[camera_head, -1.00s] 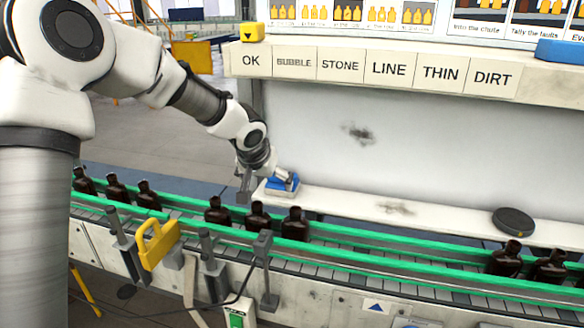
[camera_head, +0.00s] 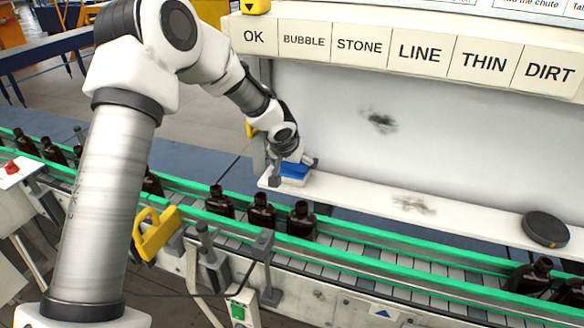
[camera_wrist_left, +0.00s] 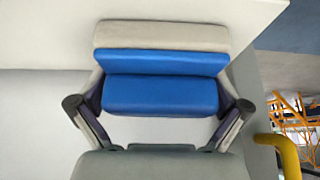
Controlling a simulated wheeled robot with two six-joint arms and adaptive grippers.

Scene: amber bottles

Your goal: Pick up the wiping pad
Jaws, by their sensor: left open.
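The wiping pad (camera_head: 295,174) has a blue top and a pale base. It rests at the left end of the white ledge (camera_head: 370,197). My left gripper (camera_head: 291,164) is right at the pad in the head view. In the left wrist view the pad (camera_wrist_left: 160,93) shows its blue block and pale grey base close up. The open fingers of my left gripper (camera_wrist_left: 160,104) stand on either side of the blue block. I cannot tell whether they touch it. My right gripper is not in view.
A green-railed conveyor (camera_head: 400,262) with several dark bottles (camera_head: 262,211) runs in front of the ledge. A round black disc (camera_head: 545,229) lies at the ledge's right. The white panel (camera_head: 450,140) behind has a dark smudge (camera_head: 379,120). A yellow handle (camera_head: 156,233) stands before the conveyor.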

